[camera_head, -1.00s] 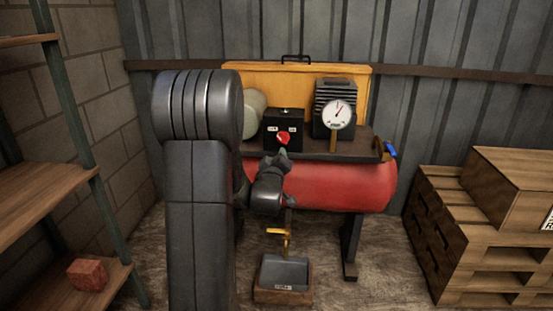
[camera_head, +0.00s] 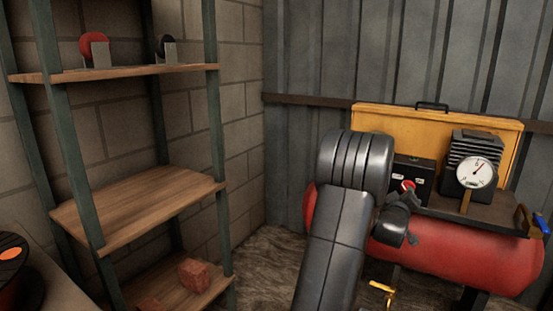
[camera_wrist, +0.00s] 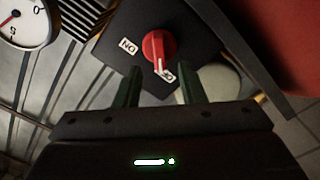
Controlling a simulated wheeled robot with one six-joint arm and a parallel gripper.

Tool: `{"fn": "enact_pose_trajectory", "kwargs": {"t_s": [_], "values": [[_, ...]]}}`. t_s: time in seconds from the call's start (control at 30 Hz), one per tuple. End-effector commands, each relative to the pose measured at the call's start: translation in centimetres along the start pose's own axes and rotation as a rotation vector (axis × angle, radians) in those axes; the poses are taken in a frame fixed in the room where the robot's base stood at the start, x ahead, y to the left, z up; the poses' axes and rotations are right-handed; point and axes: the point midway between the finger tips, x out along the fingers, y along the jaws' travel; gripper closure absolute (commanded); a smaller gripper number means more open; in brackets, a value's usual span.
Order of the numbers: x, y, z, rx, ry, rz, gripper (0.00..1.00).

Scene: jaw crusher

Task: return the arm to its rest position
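My gripper (camera_wrist: 160,88) is open, its two dark fingers apart with nothing between them. In the wrist view, a red rotary knob (camera_wrist: 158,50) on a black switch box (camera_wrist: 125,25) lies just beyond the fingertips. In the head view, my gripper (camera_head: 408,197) is in front of the switch box (camera_head: 415,172), just below the red knob (camera_head: 408,185). My arm reaches up and bends over toward the box. Contact between fingers and knob cannot be told.
The red compressor tank (camera_head: 450,255) carries the box and a white gauge (camera_head: 476,173), with a yellow panel (camera_head: 385,120) behind. A dark round object (camera_head: 15,270) is at the left edge.

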Motion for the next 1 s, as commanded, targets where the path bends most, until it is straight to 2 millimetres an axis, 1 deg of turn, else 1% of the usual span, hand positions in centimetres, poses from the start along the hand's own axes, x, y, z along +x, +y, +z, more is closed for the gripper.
{"fn": "enact_pose_trajectory", "kwargs": {"t_s": [0.03,0.2,0.4,0.53,0.8,1.0], "values": [[0.9,-0.1,0.1,0.000,0.000,0.001,0.64],[3.2,-0.1,0.1,0.000,0.000,0.001,0.64],[4.8,-0.1,0.0,0.000,0.000,0.000,0.64],[5.2,0.0,0.0,0.000,0.000,0.000,0.64],[5.2,0.0,0.0,0.001,0.000,0.000,0.64],[4.6,0.1,-0.1,0.000,0.000,-0.001,0.64]]}}
